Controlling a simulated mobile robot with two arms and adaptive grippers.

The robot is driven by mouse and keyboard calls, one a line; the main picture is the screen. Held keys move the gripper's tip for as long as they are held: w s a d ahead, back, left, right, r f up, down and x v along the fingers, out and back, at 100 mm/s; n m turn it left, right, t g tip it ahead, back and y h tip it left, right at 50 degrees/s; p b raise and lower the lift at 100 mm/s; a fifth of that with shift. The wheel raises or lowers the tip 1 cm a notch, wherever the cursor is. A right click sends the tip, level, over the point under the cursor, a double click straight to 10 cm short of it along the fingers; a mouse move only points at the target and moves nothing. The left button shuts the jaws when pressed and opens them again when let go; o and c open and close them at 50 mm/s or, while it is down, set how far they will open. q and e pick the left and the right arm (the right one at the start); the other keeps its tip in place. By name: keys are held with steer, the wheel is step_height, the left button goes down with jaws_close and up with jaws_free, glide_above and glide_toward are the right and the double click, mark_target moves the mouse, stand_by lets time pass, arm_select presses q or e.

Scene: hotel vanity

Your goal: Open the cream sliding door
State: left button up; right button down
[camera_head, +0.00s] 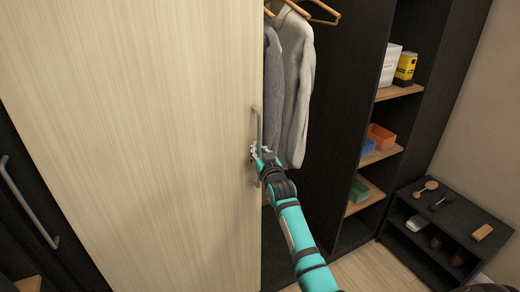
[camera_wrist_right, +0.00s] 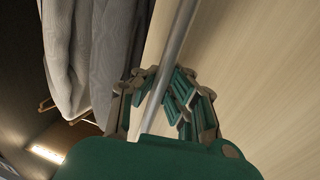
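The cream sliding door (camera_head: 150,120) is a tall pale wood-grain panel filling the left and middle of the head view. Its upright grey bar handle (camera_head: 259,122) is near its right edge. My right gripper (camera_head: 262,155) is at the lower part of this handle. In the right wrist view the handle bar (camera_wrist_right: 176,45) runs between the fingers of my right gripper (camera_wrist_right: 160,85), which look closed around it. The door surface also shows in that view (camera_wrist_right: 265,70). My left gripper is not in view.
Right of the door's edge, the dark wardrobe is open, with grey clothes (camera_head: 292,85) on wooden hangers. Shelves (camera_head: 365,195) with boxes stand further right, beside a low black rack (camera_head: 440,240). A dark panel with another handle (camera_head: 28,205) is at the far left.

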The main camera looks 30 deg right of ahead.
steer(key=shift+a+f, duration=0.2)
steer(key=shift+f, duration=0.15)
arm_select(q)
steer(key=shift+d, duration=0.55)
arm_select(e)
steer(key=shift+a+f, duration=0.1)
steer(key=shift+a, duration=0.05)
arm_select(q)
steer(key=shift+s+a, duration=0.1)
arm_select(e)
steer(key=c, duration=2)
jaws_free()
steer(key=o, duration=0.7)
steer(key=shift+s+r, duration=0.2)
steer(key=shift+r, duration=0.1)
steer(key=shift+c, duration=0.2)
steer(key=shift+w+r, duration=0.1)
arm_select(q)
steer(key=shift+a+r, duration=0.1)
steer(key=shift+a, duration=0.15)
arm_select(e)
steer(key=v, duration=1.2)
